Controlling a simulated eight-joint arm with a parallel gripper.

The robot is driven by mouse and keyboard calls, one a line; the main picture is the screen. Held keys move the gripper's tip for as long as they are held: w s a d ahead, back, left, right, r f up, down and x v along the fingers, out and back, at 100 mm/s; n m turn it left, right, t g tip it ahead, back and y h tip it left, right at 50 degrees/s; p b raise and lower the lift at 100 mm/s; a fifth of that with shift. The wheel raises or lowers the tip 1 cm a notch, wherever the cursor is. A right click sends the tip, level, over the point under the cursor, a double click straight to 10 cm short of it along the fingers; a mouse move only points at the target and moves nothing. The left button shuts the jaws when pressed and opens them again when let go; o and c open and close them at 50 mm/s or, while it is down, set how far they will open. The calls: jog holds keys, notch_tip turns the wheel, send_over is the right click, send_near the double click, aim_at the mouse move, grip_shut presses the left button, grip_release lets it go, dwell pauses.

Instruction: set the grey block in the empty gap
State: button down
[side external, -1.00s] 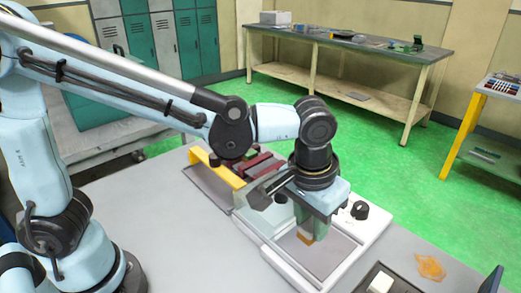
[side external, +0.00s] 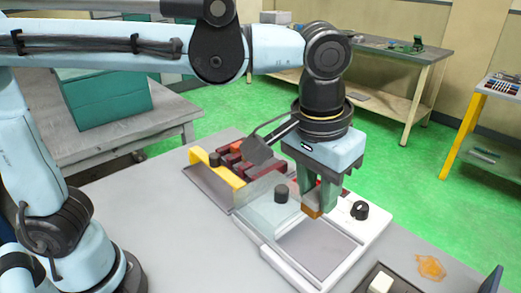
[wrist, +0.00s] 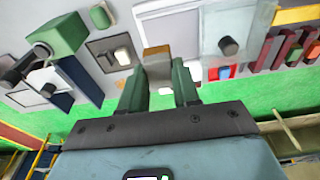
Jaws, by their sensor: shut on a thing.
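My gripper (side external: 314,206) points down over the white-framed tray, its two green fingers shut on a small block (side external: 311,212). The block looks tan-brown in the side view. In the wrist view the block (wrist: 157,54) shows a tan edge and a greyer face at the fingertips (wrist: 160,76). It appears held above the tray, clear of its floor. The row of dark red bars (side external: 232,160) stands behind the yellow rail, left of my gripper. It also shows at the right of the wrist view (wrist: 288,48). I cannot tell which slot there is empty.
A clear panel (side external: 252,205) with a black knob (side external: 281,193) lies between the row and my gripper. The yellow rail (side external: 217,167) borders the row. A black dial (side external: 359,210) sits right of my gripper.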

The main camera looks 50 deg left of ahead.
jog(key=w+a, duration=0.5)
jog(key=a, duration=0.5)
jog(key=w+a, duration=0.6)
jog(key=a, duration=0.4)
jog(key=w+a, duration=0.5)
jog(key=a, duration=0.5)
jog(key=shift+s+d+f, duration=0.1)
jog(key=shift+d+f, duration=0.05)
jog(key=shift+f, duration=3.1)
jog(key=shift+d+f, duration=0.15)
jog(key=shift+f, duration=3.05)
jog(key=shift+f, duration=1.35)
jog(key=c, duration=0.7)
grip_release()
jog(key=shift+c, duration=0.2)
jog(key=shift+o, duration=0.4)
jog(key=shift+o, duration=0.9)
